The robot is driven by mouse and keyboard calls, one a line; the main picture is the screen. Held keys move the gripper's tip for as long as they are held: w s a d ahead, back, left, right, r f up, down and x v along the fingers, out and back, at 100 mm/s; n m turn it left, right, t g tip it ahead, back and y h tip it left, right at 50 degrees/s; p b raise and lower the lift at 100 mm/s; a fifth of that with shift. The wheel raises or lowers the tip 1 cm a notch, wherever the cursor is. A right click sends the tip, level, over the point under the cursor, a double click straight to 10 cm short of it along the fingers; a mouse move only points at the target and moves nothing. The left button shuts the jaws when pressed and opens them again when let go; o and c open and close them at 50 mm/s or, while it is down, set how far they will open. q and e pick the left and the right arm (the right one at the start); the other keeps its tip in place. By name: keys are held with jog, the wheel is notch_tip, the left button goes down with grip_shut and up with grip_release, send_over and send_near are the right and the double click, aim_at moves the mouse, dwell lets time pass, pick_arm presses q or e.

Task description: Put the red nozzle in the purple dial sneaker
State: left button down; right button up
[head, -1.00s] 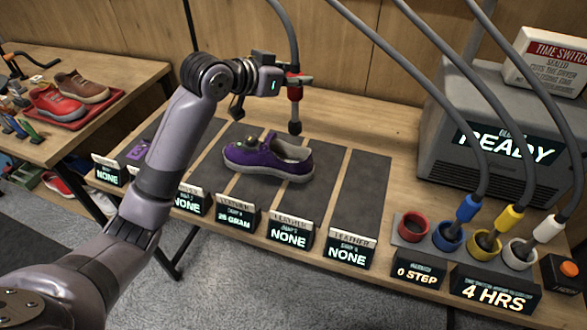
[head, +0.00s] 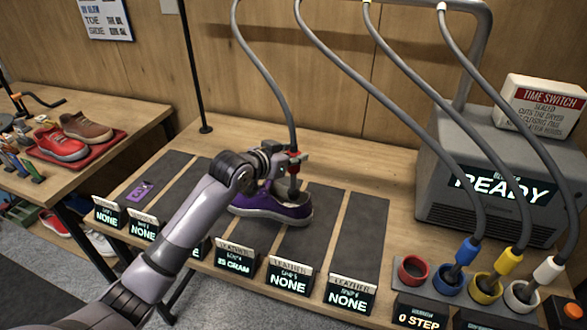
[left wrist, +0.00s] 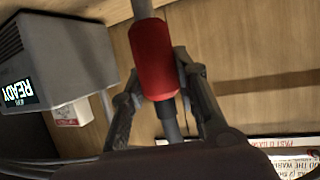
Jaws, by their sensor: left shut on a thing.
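The purple sneaker (head: 262,206) sits on a dark mat strip in the middle of the bench, its opening toward the right. My left gripper (head: 296,160) is shut on the red nozzle (head: 293,153), whose hose rises behind it. The nozzle points down, and its dark tip (head: 293,187) is at the sneaker's opening; I cannot tell how deep it reaches. The arm hides part of the sneaker's left side, and no dial is clear. In the left wrist view the red nozzle (left wrist: 152,58) sits between the two fingers. My right gripper is not in view.
Blue (head: 467,251), yellow (head: 508,260) and white (head: 547,270) nozzles stand in their cups at right; the red cup (head: 412,270) is empty. A grey dryer box (head: 480,180) reads READY. Label stands line the front edge. A side table holds other shoes.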

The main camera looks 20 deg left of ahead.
aim_at(290, 172)
pick_arm(q)
jog(key=shift+f, duration=2.5)
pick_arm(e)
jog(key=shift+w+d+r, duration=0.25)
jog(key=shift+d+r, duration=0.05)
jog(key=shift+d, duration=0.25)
pick_arm(q)
jog(key=c, duration=1.2)
grip_release()
jog(key=shift+f, duration=0.15)
jog(key=shift+c, duration=0.2)
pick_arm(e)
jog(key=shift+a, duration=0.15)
pick_arm(q)
jog(key=shift+s+a+r, duration=0.1)
jog(key=shift+s+r, duration=0.2)
jog(key=shift+s, duration=0.15)
jog(key=b+v, duration=0.1)
jog(key=v, duration=1)
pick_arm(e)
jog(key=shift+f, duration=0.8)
